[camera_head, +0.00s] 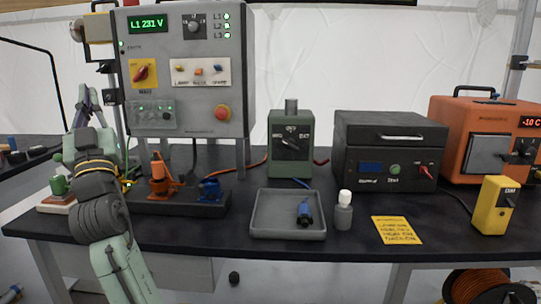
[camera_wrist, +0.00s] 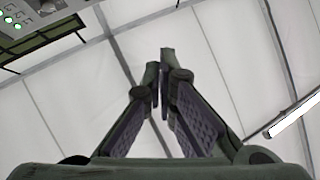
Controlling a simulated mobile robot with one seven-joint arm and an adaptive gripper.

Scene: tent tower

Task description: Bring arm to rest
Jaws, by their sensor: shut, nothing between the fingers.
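My arm rises at the left of the head view, in front of the bench. My gripper (camera_head: 87,96) is at its top end, pointing upward beside the left edge of the grey control panel (camera_head: 188,70). In the wrist view my gripper (camera_wrist: 160,58) has its two fingers together at the tips, with nothing between them. My arm hides part of the bench's left end.
The dark bench (camera_head: 270,236) holds a grey tray (camera_head: 262,232) with a blue item (camera_head: 304,214), a small bottle (camera_head: 343,213), a yellow card (camera_head: 396,230), a green box (camera_head: 291,140), a black case (camera_head: 385,150), an orange unit (camera_head: 480,140) and a yellow meter (camera_head: 492,206).

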